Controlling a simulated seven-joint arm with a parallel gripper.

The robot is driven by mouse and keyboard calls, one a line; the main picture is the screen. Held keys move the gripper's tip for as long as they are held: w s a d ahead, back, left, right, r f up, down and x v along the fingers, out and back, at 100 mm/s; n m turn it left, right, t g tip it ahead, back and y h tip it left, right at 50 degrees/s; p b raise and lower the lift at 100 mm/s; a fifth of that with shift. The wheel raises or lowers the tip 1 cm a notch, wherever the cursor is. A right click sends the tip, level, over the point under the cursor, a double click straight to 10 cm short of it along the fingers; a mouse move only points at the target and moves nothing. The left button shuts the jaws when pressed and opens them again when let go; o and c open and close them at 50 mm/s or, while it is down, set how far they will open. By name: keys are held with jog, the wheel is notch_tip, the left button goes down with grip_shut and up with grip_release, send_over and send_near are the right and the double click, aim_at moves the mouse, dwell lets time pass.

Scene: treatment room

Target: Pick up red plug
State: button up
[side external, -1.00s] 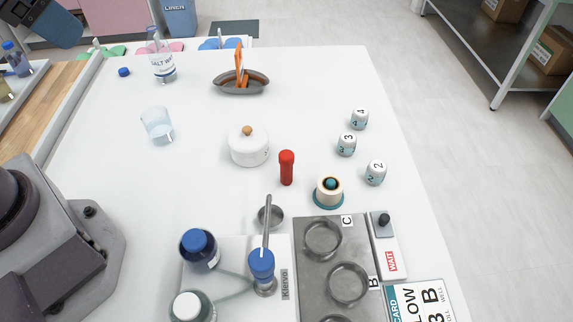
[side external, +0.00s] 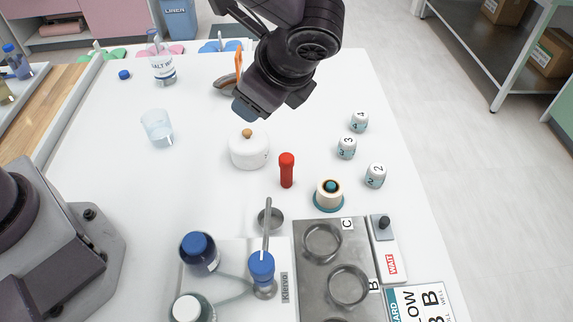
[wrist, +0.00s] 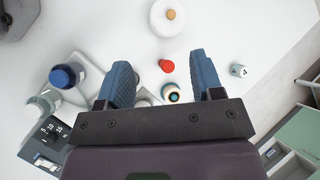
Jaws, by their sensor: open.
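The red plug (side external: 287,170) stands upright on the white table, in front of and to the right of the white lidded pot in the side view. In the wrist view the red plug (wrist: 167,66) shows from above, a little beyond the fingertips and between their lines. My gripper (side external: 250,108) hangs in the air above the pot area in the side view. In the wrist view my gripper (wrist: 160,75) shows two blue fingers apart with nothing between them. The plug is not touched.
The white pot (side external: 249,149) stands close to the plug. A cream and teal round holder (side external: 329,194) is near its right. Numbered white jars (side external: 375,175) stand farther right.

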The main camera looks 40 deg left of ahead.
jog(key=d+f+m+t+y, duration=0.3)
jog(key=d+f+m, duration=0.2)
jog(key=d+f, duration=0.35)
jog(key=m+t+y, duration=0.1)
jog(key=m+t, duration=0.2)
jog(key=m, duration=0.1)
send_near(289, 170)
jog(key=shift+s+d+r, duration=0.1)
jog(key=shift+s+d, duration=0.15)
jog(key=shift+d, duration=0.3)
jog(key=shift+s+d, duration=0.25)
jog(key=shift+d, duration=0.3)
jog(key=shift+w+a+f+y, duration=0.15)
jog(key=shift+a+f+y, duration=0.1)
jog(key=shift+y, duration=0.05)
jog(key=x, duration=1.2)
jog(key=shift+a+r, duration=0.1)
jog(key=shift+r, duration=0.1)
jog(key=c, duration=1)
